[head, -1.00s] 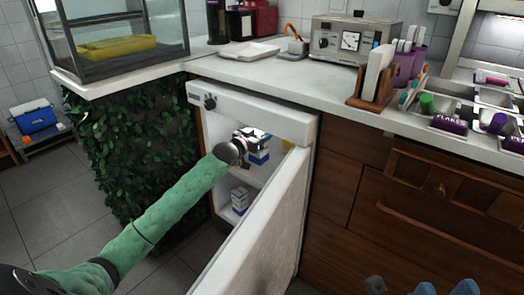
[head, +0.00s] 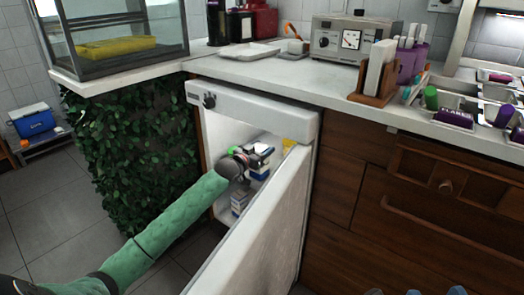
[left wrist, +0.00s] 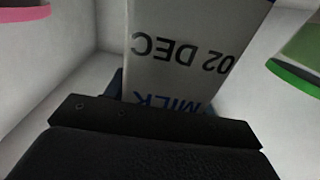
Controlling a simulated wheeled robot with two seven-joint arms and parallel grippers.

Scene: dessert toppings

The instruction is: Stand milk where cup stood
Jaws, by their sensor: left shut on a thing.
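The open small white fridge (head: 255,103) under the counter holds my left gripper (head: 262,152). The gripper is shut on a white and blue milk carton (head: 261,171). In the left wrist view the milk carton (left wrist: 190,45) fills the middle and shows "MILK" and "02 DEC" upside down. Another white and blue carton (head: 240,198) stands lower in the fridge, left of and below the gripper. I cannot make out a cup for certain.
The open fridge door (head: 255,225) stands close to the right of my arm. A yellow thing (head: 288,145) shows at the fridge's right side. In the left wrist view, a pink-rimmed thing (left wrist: 22,13) and a green-rimmed thing (left wrist: 297,75) flank the carton.

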